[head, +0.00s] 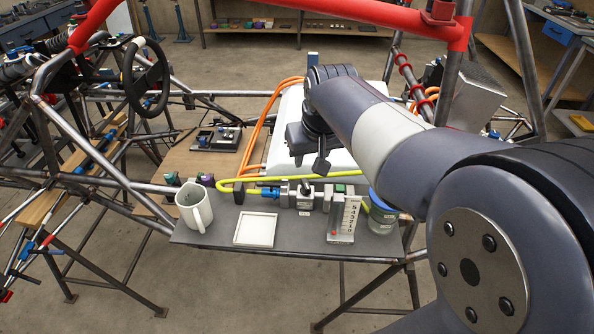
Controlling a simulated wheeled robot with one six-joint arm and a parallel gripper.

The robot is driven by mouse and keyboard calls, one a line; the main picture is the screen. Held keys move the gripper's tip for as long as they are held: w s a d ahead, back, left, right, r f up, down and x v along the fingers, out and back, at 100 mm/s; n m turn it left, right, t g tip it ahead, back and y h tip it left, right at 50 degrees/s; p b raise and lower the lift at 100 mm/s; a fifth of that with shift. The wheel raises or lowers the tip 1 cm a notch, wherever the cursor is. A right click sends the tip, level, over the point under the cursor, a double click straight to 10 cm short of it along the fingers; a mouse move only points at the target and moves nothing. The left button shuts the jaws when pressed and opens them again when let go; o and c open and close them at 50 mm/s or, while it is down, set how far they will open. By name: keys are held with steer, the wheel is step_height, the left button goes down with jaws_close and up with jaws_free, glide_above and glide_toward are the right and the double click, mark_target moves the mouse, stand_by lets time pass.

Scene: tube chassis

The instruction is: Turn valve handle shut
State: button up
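A metal valve (303,196) sits on the grey shelf (215,234), in line with a blue fitting (270,194) on its left and a green part on its right. A short dark piece, which may be the valve handle (306,187), stands on top of the valve. My gripper (321,167) points down just above and slightly right of the valve, apart from it as far as I can see. Its fingers are small and dark here, and I cannot tell whether they are open or shut. My arm reaches in from the right and hides what lies behind it.
A white mug (194,208), a white square tray (256,230), an upright scale gauge (344,219) and a blue-lidded jar (383,213) stand along the shelf. A yellow hose (250,181) runs behind the valve. Chassis tubes surround the shelf, with a red bar (330,13) above.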

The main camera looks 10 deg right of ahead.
mark_target(304, 179)
steer(key=x, duration=1)
steer(key=shift+f, duration=0.2)
steer(key=shift+c, duration=0.5)
jaws_close()
